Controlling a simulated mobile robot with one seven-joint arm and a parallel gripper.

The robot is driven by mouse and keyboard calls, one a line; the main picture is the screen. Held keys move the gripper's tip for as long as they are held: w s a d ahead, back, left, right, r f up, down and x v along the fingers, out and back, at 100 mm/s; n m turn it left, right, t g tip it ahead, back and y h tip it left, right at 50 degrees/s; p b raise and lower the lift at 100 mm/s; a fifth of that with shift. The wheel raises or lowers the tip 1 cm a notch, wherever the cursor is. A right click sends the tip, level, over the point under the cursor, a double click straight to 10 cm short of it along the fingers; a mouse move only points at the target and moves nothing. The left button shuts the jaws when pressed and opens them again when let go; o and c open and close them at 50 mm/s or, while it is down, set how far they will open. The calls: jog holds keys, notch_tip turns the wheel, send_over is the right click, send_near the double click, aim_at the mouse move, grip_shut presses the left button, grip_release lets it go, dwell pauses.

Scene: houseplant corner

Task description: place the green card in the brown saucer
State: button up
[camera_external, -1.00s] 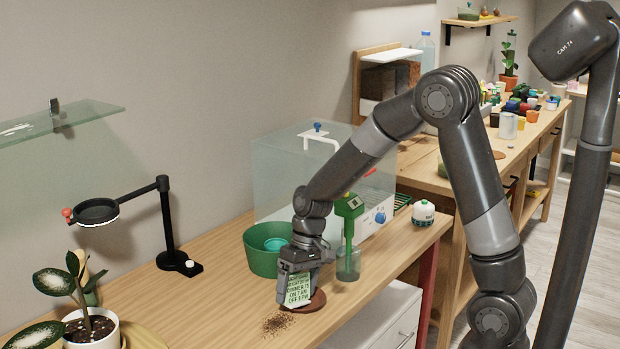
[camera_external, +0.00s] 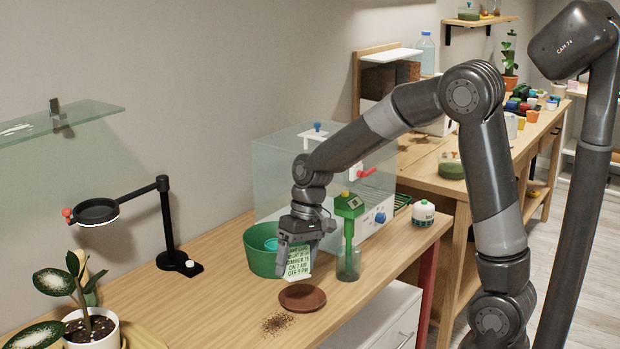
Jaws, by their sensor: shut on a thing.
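My gripper (camera_external: 299,247) is shut on the green card (camera_external: 298,263), a pale green card with dark printed lines. The card hangs upright below the fingers. The brown saucer (camera_external: 302,299) lies flat on the wooden table, and its visible surface is bare. The card is above the saucer's back edge in the picture, with a small gap showing between the card's lower edge and the saucer.
A green pot (camera_external: 259,262) stands just left of the card. A green meter in a glass (camera_external: 348,262) stands close on the right. Spilled soil (camera_external: 277,323) lies in front of the saucer. A black lamp (camera_external: 166,230) stands at left.

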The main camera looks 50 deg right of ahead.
notch_tip(320, 180, up, 2)
jog(key=shift+s+r, duration=0.1)
jog(key=shift+r, duration=0.1)
jog(key=shift+s+r+n, duration=0.25)
jog(key=shift+n, duration=0.65)
jog(key=n, duration=0.1)
jog(key=n+h, duration=0.1)
jog(key=s+n, duration=0.1)
jog(key=shift+d+r+g+h, duration=0.3)
jog(key=shift+r+g, duration=0.05)
jog(key=shift+g, duration=0.05)
jog(key=s+n+h, duration=0.1)
jog(key=n, duration=0.4)
send_over(311, 306)
jog(key=shift+t, duration=0.3)
notch_tip(311, 306, down, 9)
jog(key=shift+d+f, duration=0.15)
jog(key=shift+f, duration=0.1)
jog(key=shift+f, duration=0.35)
jog(key=o, duration=1.1)
jog(key=shift+c, duration=0.2)
